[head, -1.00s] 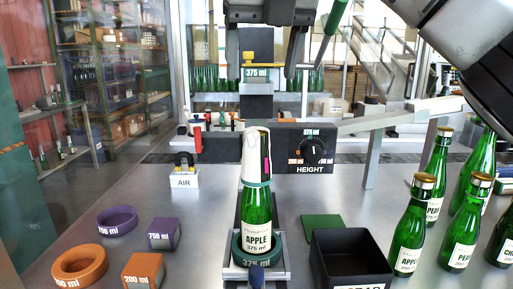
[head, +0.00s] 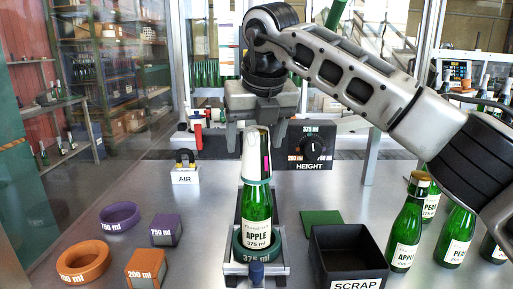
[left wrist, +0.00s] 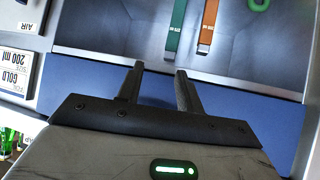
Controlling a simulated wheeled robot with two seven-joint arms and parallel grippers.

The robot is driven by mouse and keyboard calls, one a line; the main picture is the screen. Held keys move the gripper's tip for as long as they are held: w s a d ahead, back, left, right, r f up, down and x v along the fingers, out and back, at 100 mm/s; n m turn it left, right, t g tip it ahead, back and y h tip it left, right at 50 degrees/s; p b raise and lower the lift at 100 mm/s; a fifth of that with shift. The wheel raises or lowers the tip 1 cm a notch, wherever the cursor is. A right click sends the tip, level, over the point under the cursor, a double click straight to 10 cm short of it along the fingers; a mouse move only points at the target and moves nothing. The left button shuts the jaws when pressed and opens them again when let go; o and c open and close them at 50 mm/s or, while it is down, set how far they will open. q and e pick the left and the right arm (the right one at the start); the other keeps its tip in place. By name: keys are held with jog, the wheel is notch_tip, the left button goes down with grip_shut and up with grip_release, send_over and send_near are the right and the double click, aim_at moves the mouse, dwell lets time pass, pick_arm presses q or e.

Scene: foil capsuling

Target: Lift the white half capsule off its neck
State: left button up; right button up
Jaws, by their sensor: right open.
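The white half capsule (head: 250,167) sits on the neck of the green APPLE 375 ml bottle (head: 257,212). Dark neck and a pink strip show along its right side. The bottle stands upright in the green 375 ml ring (head: 238,251) in the middle of the table. My right gripper (head: 259,143) points down over the bottle, open, with one finger on each side of the capsule's top. I cannot tell whether the fingers touch it. My left gripper (left wrist: 160,68) shows in the left wrist view, fingers apart and empty, away from the bottle.
A black SCRAP bin (head: 349,240) stands right of the bottle, with a green pad (head: 321,222) behind it. Several green bottles (head: 408,225) stand farther right. The HEIGHT dial box (head: 313,146) is behind. Orange and purple rings (head: 119,215) and blocks lie at left.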

jog(key=shift+f, duration=0.15)
jog(key=c, duration=0.7)
pick_arm(q)
jog(key=shift+s+f, duration=0.25)
jog(key=shift+f, duration=0.05)
pick_arm(e)
jog(key=shift+c, duration=0.2)
pick_arm(q)
jog(key=shift+r, duration=0.1)
